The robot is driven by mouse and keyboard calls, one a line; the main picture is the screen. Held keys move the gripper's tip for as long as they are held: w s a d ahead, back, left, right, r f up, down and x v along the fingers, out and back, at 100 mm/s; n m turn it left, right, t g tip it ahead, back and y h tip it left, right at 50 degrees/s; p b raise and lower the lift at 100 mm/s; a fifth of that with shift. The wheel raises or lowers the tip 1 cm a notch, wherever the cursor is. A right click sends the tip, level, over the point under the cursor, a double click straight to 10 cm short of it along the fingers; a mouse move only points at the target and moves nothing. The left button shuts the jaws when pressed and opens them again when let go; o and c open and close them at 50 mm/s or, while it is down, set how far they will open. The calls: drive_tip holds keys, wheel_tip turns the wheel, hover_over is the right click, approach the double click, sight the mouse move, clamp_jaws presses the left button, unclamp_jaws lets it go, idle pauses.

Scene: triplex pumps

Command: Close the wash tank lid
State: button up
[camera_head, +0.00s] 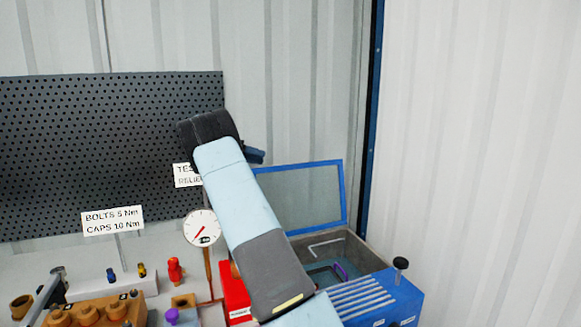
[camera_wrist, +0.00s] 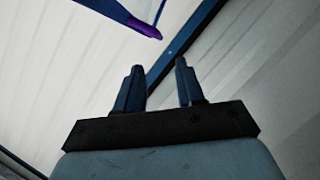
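The wash tank (camera_head: 405,296) is a blue box at the lower right in the head view. Its lid (camera_head: 300,200), a grey panel in a blue frame, stands raised at the tank's back edge, so the tank is open. My gripper (camera_head: 255,155) shows partly past the dark end of my arm, above and left of the lid. In the wrist view my gripper (camera_wrist: 159,68) has its two fingers apart with nothing between them. A blue bar with a purple end (camera_wrist: 145,27) lies beyond the fingertips; I cannot tell whether it belongs to the lid.
A black knob (camera_head: 400,263) stands up at the tank's right side. A red box (camera_head: 235,295) is left of the tank, partly behind my arm. A round gauge (camera_head: 202,228) and a perforated panel (camera_head: 90,150) are to the left. Corrugated walls are behind and right.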

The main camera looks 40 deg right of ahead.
sight(292, 165)
drive_tip(key=x, duration=1.3)
drive_tip(key=shift+s+d, duration=0.15)
clamp_jaws()
drive_tip(key=shift+a, duration=0.25)
drive_tip(key=shift+s+d+f, duration=0.1)
drive_tip(key=shift+d, duration=0.05)
